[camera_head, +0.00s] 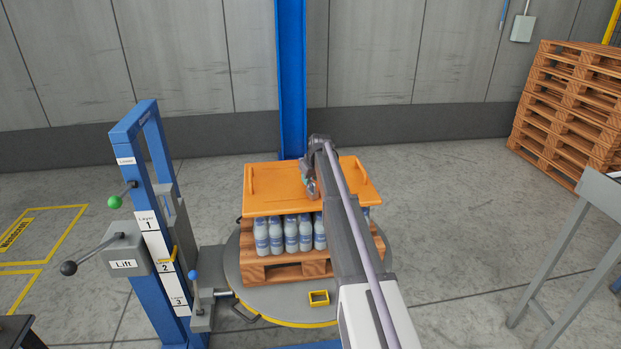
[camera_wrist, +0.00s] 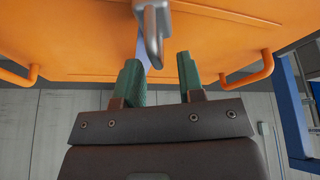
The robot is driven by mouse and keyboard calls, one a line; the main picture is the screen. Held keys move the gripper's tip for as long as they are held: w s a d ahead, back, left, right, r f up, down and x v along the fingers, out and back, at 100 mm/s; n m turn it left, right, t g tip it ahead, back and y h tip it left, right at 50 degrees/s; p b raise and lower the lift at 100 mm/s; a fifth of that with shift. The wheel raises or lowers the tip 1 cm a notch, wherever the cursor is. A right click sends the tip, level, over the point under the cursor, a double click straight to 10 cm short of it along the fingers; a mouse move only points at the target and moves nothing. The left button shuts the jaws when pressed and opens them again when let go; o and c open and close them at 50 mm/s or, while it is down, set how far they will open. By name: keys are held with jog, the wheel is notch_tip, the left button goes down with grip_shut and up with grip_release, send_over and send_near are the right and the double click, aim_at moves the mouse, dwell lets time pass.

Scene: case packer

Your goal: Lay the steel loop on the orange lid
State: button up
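The orange lid (camera_head: 275,187) lies on the bottles on a wooden pallet; it fills the upper part of the wrist view (camera_wrist: 230,35). The steel loop (camera_wrist: 153,30) is a grey rounded bar entering from the top edge of the wrist view. Its lower end reaches in between the fingertips, with a visible gap to the right finger. Whether it touches the lid is unclear, and I cannot make it out in the head view. My gripper (camera_wrist: 160,62) has its green fingers apart, just over the lid; it also shows in the head view (camera_head: 310,187).
Blue-capped bottles (camera_head: 290,236) stand under the lid on the pallet (camera_head: 285,270), on a round turntable (camera_head: 275,307) with a small yellow box (camera_head: 319,298). A blue lift frame (camera_head: 150,250) with levers stands left. A blue column (camera_head: 291,80) rises behind. Stacked pallets (camera_head: 570,110) are far right.

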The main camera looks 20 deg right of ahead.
jog(key=p+v, duration=0.9)
jog(key=v, duration=0.2)
jog(key=shift+r, duration=0.2)
jog(key=shift+s, duration=0.1)
jog(key=s+a+m+g, duration=0.1)
jog(key=s+a+g, duration=0.1)
jog(key=s+a, duration=0.9)
jog(key=s+a+f+g, duration=0.1)
jog(key=s+a, duration=0.5)
jog(key=s, duration=1)
jog(key=s+a+m+g, duration=0.1)
jog(key=s+a+g, duration=0.1)
jog(key=s+a, duration=0.9)
notch_tip(320, 180, down, 9)
jog(key=s+d+b, duration=0.1)
jog(key=d+b, duration=0.1)
jog(key=b, duration=0.6)
jog(key=shift+s+f+b, duration=0.2)
jog(key=shift+s+b, duration=0.1)
jog(key=shift+s, duration=0.05)
jog(key=shift+d, duration=0.1)
